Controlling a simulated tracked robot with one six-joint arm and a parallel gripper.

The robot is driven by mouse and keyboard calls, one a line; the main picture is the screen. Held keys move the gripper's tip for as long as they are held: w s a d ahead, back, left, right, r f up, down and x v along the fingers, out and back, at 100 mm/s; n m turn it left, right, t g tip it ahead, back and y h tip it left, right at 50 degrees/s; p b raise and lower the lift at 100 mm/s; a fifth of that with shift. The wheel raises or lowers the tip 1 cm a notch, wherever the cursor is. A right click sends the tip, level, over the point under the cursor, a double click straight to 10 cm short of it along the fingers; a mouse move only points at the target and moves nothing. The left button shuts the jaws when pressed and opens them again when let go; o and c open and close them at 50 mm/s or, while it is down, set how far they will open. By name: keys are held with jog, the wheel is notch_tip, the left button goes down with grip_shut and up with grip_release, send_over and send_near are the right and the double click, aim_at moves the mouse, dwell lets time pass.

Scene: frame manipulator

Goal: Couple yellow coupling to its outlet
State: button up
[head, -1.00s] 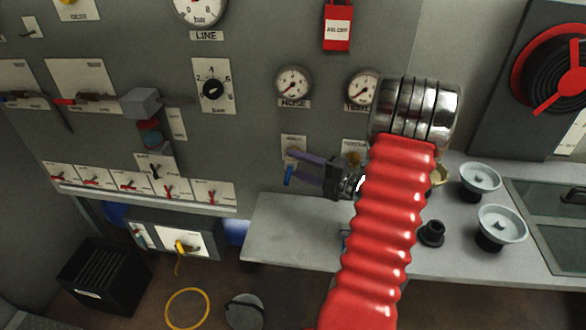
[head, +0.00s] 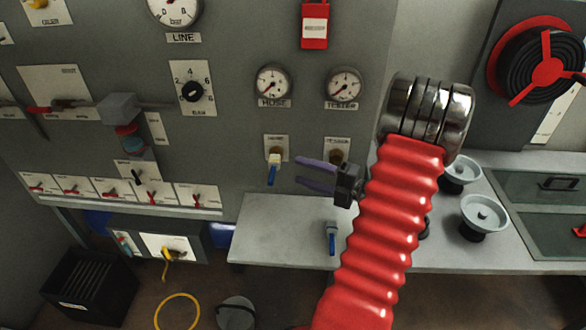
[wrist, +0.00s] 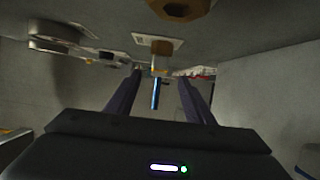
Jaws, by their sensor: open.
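A pale yellowish coupling with a blue lower part (head: 272,165) is at the outlet below the left small gauge, apparently seated there. In the wrist view the blue part (wrist: 155,93) hangs below a brass fitting (wrist: 162,46). My gripper (head: 299,171) is open and empty, to the right of this coupling and apart from it. In the wrist view the coupling shows ahead, between the open fingers. A bright yellow fitting (head: 172,252) with a yellow hose is at the low box on the left.
A second brass outlet (head: 338,154) is right of my fingers. Another blue-bodied piece (head: 331,240) stands on the grey shelf (head: 270,225). Two grey round-topped pieces (head: 485,213) are at the right. A yellow hose loop (head: 178,298) lies on the floor.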

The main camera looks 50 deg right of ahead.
jog(key=v, duration=0.6)
dwell(0.7)
